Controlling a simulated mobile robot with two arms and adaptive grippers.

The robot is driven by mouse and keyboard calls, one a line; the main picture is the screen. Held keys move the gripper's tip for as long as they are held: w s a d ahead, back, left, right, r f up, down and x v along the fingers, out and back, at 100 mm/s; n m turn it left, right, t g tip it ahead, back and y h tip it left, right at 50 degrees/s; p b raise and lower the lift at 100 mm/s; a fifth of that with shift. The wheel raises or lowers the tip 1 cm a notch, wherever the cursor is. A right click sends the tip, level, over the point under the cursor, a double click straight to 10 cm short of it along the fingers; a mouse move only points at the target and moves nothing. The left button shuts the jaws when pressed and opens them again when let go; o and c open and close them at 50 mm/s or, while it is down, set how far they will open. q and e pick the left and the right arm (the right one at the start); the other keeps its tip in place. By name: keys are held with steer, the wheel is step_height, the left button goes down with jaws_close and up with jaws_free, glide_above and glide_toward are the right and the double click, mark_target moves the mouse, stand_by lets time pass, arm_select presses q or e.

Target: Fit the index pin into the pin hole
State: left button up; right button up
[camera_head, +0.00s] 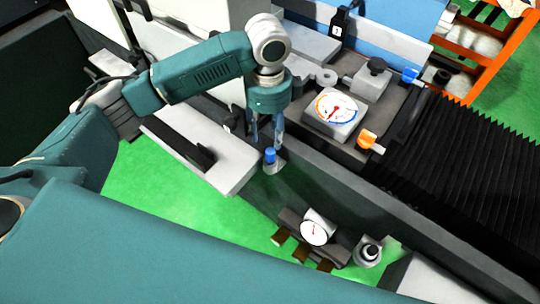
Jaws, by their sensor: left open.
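A small blue-topped pin (270,156) stands upright at the edge of the machine, close to the end of a pale grey block. I take it for the index pin, though nothing marks it as such. My left gripper (265,141) points down just above and behind it. Its fingers are open and straddle the space over the blue top, and I cannot tell whether they touch it. I cannot make out the pin hole for certain. My right gripper is not in view.
A dial gauge (337,112), an orange knob (367,139) and another blue knob (410,75) sit on the machine table to the right. A second gauge (316,229) is in front. Black bellows (470,165) cover the right side. Green floor shows below.

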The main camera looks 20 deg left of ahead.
arm_select(q)
glide_above(271, 151)
steer(key=f, duration=0.3)
steer(key=f+p, duration=0.1)
steer(key=shift+s+a+f, duration=0.25)
steer(key=shift+s, duration=0.1)
steer(key=shift+w+f, duration=0.1)
steer(key=shift+f, duration=0.45)
steer(key=f, duration=0.1)
steer(key=f+p, duration=0.2)
steer(key=shift+w+d+f, duration=0.2)
steer(key=shift+d+f, duration=0.05)
steer(key=shift+f, duration=0.65)
jaws_close()
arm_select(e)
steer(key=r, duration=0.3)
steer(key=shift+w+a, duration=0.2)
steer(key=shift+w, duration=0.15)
